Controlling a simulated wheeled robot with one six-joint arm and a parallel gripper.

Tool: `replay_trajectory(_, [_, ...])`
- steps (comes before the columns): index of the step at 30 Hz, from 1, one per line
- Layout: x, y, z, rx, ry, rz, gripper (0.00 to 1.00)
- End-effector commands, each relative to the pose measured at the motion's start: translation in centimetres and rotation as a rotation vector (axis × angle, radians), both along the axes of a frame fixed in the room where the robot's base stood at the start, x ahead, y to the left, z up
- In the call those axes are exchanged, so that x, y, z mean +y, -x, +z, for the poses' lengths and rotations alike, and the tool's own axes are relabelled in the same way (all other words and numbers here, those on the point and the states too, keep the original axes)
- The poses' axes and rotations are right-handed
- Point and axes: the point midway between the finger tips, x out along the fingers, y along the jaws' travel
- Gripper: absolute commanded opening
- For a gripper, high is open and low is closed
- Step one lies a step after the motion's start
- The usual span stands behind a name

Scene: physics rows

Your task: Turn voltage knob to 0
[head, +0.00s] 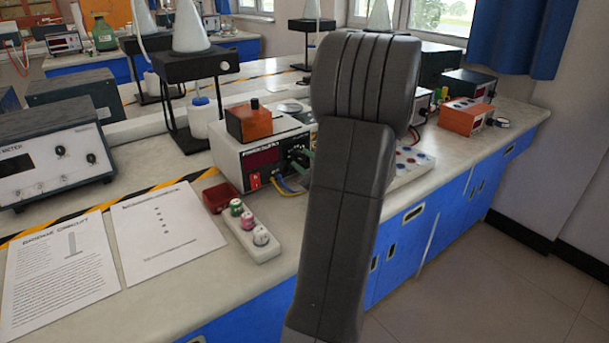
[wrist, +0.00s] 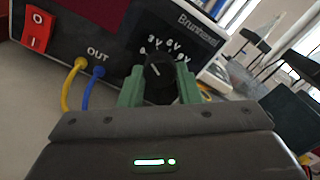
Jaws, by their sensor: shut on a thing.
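The power supply (head: 232,160) is a white and dark box on the bench in the head view. Its dark front panel (wrist: 120,50) fills the upper part of the wrist view. The voltage knob (wrist: 160,72) is round and black with a light pointer line that points up and left. Printed marks around it include 3V, 6V and 9V; the mark at the pointer is too small to read surely. My gripper (wrist: 158,84) has green fingers, one on each side of the knob, shut on it. In the head view my dark arm hides part of the supply, and the knob is mostly hidden.
A red switch (wrist: 38,30) and yellow and blue cables (wrist: 72,85) sit left of the knob. An orange and black box (head: 249,124) rests on the supply. A white strip with several coloured knobs (head: 250,235) and papers (head: 165,232) lie in front.

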Motion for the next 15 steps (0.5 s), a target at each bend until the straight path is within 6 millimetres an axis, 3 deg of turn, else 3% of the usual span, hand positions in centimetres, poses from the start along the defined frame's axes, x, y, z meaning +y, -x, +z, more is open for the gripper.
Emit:
replay_trajectory(1, [0.02, 0.01, -0.74, -0.025, 0.031, 0.0, 0.08])
replay_trajectory(15, [0.02, 0.01, -0.3, -0.183, 0.252, 0.001, 0.08])
